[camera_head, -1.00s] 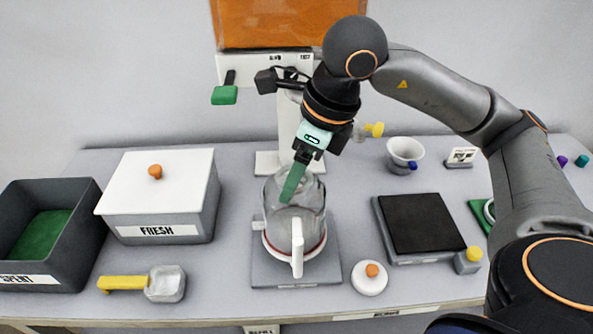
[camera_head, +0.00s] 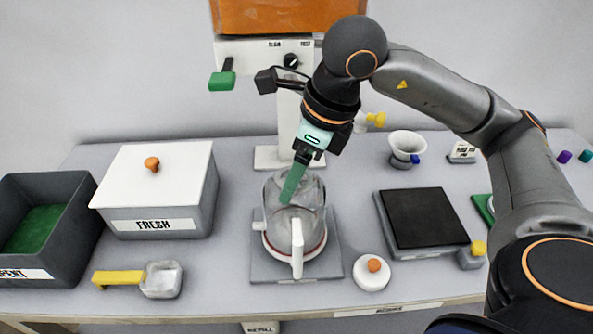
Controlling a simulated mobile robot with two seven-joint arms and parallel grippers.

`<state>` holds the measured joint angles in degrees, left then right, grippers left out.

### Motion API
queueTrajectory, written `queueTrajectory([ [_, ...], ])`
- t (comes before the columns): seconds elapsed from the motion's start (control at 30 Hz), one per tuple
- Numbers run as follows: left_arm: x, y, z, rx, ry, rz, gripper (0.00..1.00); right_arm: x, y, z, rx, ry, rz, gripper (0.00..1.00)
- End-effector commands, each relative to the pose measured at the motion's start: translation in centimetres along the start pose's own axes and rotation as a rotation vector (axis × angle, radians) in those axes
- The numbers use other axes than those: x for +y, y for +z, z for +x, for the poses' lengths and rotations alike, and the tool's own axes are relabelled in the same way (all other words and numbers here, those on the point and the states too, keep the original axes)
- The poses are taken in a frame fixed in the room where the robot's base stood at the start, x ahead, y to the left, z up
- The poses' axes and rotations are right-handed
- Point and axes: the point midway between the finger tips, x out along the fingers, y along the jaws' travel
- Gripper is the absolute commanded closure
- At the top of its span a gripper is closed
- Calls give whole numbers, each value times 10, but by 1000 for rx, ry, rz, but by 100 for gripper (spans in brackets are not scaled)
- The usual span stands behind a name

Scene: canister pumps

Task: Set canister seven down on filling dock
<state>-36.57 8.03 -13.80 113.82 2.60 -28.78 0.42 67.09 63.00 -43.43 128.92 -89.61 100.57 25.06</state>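A clear glass canister (camera_head: 276,218) with a white handle (camera_head: 297,248) stands upright in the middle of the table, its handle toward me. No number can be read on it. It appears to rest on the round, red-edged seat of a square grey base plate (camera_head: 266,270), in front of the white dispenser column (camera_head: 288,118). No label shows which dock this is. My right gripper (camera_head: 290,190) reaches down from above, its green fingers overlapping the canister's upper part. The fingers line up edge-on, so their gap and any contact are hidden. My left gripper is not in view.
A white-lidded FRESH box (camera_head: 188,208), a dark open bin (camera_head: 80,240) and a yellow-handled scoop (camera_head: 161,280) are left. A round white lid (camera_head: 371,273), a black-topped scale (camera_head: 418,218) and a white cup (camera_head: 406,146) are right. A green lever (camera_head: 222,80) hangs upper left.

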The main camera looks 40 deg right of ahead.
Motion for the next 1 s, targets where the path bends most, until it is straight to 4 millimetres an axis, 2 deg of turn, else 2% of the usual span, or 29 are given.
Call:
queueTrajectory([
  [0.03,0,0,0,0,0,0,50,0,0,-1,-1,0,0,22],
  [0.23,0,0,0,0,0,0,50,0,0,-1,-1,0,0,0],
  [0.57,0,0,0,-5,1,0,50,0,0,0,1,1,0,0],
  [0.63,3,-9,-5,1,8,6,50,0,0,0,1,0,0,0],
  [0.7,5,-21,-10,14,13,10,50,0,1,-14,-2,-2,1,0],
  [1.0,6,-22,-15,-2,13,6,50,0,2,-84,-5,-2,-1,0],
])
